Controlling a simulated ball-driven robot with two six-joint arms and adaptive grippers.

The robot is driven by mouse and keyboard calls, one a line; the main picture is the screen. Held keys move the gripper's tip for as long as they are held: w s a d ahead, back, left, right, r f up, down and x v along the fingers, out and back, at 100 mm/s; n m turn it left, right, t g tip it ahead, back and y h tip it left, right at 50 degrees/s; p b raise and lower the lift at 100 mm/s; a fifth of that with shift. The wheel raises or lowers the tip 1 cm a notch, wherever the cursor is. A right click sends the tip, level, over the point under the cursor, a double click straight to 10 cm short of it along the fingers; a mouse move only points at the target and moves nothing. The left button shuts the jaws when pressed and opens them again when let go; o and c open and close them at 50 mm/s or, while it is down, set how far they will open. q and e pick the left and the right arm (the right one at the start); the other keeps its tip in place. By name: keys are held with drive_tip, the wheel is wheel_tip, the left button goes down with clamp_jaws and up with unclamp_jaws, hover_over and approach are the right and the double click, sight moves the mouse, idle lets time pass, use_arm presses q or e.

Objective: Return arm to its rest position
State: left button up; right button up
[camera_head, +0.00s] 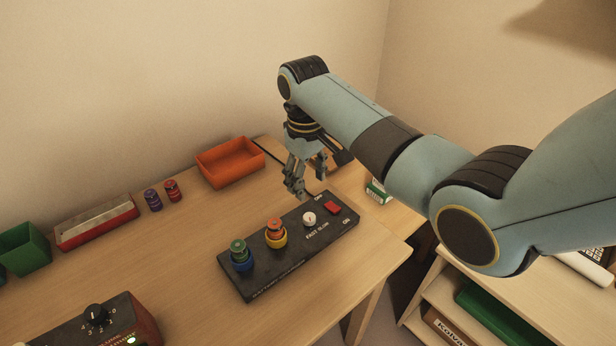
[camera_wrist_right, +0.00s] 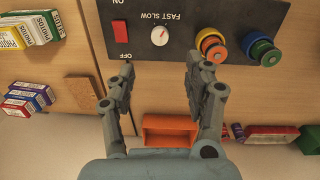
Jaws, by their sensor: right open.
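My right gripper (camera_head: 308,182) hangs from the blue arm above the back edge of a black control panel (camera_head: 257,282) in the head view. Its fingers are apart with nothing between them. In the right wrist view the two fingers (camera_wrist_right: 160,78) frame the panel's edge, with bare wood between them. The panel carries a red switch (camera_head: 332,208), a white dial (camera_head: 309,219), an orange knob in a yellow ring (camera_head: 276,238) and a green knob on a blue ring (camera_head: 240,258). My left gripper does not show.
An orange tray (camera_head: 230,165), two small spools (camera_head: 153,200), a red tray (camera_head: 97,222) and a green bin (camera_head: 24,248) line the wall. A dial box (camera_head: 140,325) stands front left. Small boxes (camera_head: 378,191) lie right of the panel. A shelf (camera_head: 480,290) stands lower right. The table's middle is bare.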

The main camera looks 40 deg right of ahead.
drive_tip(key=s+t, duration=0.2)
drive_tip(key=s, duration=1.1)
drive_tip(key=s+a+r+t, duration=0.2)
drive_tip(key=s+a+r, duration=0.1)
drive_tip(key=s+r, duration=0.85)
wheel_tip(320, 180, down, 34)
drive_tip(key=s+d+m+g+b, duration=0.1)
drive_tip(key=s+d+g+b, duration=0.15)
drive_tip(key=b, duration=0.55)
drive_tip(key=s+f+b, duration=0.3)
drive_tip(key=s+f, duration=0.6)
drive_tip(key=f, duration=0.3)
drive_tip(key=s+d+f+b, duration=0.1)
drive_tip(key=s+f+b, duration=0.3)
drive_tip(key=s+f, duration=0.6)
wheel_tip(320, 180, down, 4)
drive_tip(key=shift+s+d+r, duration=0.15)
drive_tip(key=shift+s+r, duration=0.05)
drive_tip(key=shift+s, duration=0.05)
